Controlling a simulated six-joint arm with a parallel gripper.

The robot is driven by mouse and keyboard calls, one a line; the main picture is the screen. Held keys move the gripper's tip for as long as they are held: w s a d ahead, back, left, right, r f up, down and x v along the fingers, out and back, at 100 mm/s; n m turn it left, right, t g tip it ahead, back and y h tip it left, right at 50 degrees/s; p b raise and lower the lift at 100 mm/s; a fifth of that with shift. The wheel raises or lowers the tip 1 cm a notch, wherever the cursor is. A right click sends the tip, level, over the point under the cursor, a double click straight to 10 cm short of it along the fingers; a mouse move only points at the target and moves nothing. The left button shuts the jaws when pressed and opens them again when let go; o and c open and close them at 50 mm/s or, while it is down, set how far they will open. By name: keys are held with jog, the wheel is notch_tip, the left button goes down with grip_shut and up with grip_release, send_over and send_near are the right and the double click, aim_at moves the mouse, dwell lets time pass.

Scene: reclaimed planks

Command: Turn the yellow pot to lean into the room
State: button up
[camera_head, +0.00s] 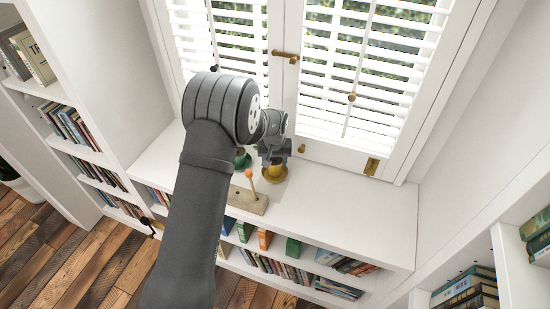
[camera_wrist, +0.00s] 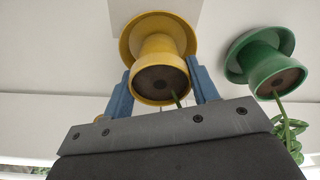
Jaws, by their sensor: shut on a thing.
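The yellow pot (camera_head: 277,172) stands on its yellow saucer on the white sill-top in front of the shuttered window. In the wrist view the yellow pot (camera_wrist: 160,48) shows its dark soil and a green stem. My gripper (camera_wrist: 160,72) is shut on it, with one blue finger on each side of the pot. In the head view my gripper (camera_head: 272,153) comes down over the pot and hides part of it. Most of the plant is hidden, so I cannot tell which way it leans.
A green pot (camera_wrist: 272,62) on a green saucer stands close beside the yellow one; in the head view the green pot (camera_head: 243,160) is partly hidden by my arm. A wooden block (camera_head: 248,200) with an orange-tipped stick lies in front. The sill-top (camera_head: 350,205) is clear to the right.

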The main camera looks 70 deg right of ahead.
aim_at(275, 165)
jog(key=shift+f, duration=0.3)
jog(key=o, duration=1.3)
jog(key=shift+o, duration=0.2)
notch_tip(275, 165, up, 17)
jog(key=a, duration=0.2)
jog(key=shift+s+r, duration=0.15)
jog(key=shift+s, duration=0.2)
jog(key=f, duration=0.5)
jog(key=d+f, duration=0.1)
jog(key=f, duration=0.5)
jog(key=d+f, duration=0.1)
jog(key=f, duration=0.5)
jog(key=shift+w+f, duration=0.25)
jog(key=shift+w, duration=0.1)
jog(key=shift+r, duration=0.75)
